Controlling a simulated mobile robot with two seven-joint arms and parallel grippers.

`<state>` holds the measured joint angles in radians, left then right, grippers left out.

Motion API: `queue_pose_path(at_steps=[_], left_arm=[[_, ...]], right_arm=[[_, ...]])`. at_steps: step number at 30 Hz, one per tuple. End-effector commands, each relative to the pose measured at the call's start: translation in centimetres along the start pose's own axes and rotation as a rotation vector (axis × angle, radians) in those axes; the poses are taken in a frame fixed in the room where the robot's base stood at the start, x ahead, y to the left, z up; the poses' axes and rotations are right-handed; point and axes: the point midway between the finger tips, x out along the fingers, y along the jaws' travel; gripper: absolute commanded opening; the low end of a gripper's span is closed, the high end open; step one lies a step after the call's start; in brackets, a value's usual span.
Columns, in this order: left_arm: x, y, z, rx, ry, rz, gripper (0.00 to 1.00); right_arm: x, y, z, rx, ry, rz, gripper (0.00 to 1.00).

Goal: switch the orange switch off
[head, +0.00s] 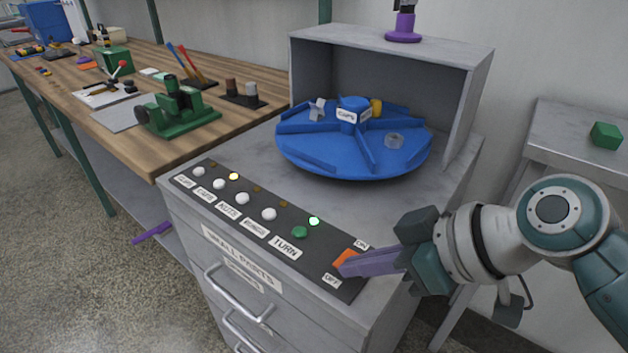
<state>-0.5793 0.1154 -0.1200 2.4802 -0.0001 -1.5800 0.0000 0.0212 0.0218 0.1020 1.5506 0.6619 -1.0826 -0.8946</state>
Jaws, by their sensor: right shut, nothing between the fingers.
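The orange switch (345,257) sits at the right end of the dark button panel (328,279) on the grey cabinet. An ON label (361,244) is behind it and an OFF label (331,280) is in front of it. My right gripper (346,268) comes in from the right with its purple fingers shut and empty. The fingertips are at the switch and cover part of it; I cannot tell whether they touch it or which way it is tilted. My left gripper is not in view.
The panel has several white buttons (269,214), a green button (300,232) and a lit green lamp (314,221). A blue turntable (354,170) holding small parts stands behind. A wooden workbench (160,165) is at left. A green block (606,135) sits at right.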

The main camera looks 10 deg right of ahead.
Motion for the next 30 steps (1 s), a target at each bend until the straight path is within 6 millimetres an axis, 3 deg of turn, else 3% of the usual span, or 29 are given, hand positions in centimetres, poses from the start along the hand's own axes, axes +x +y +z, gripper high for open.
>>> queue_pose_path(at_steps=[30], left_arm=[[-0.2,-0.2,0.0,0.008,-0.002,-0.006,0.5]], right_arm=[[-0.2,1.3,-0.2,-0.036,-0.001,0.038,0.0]])
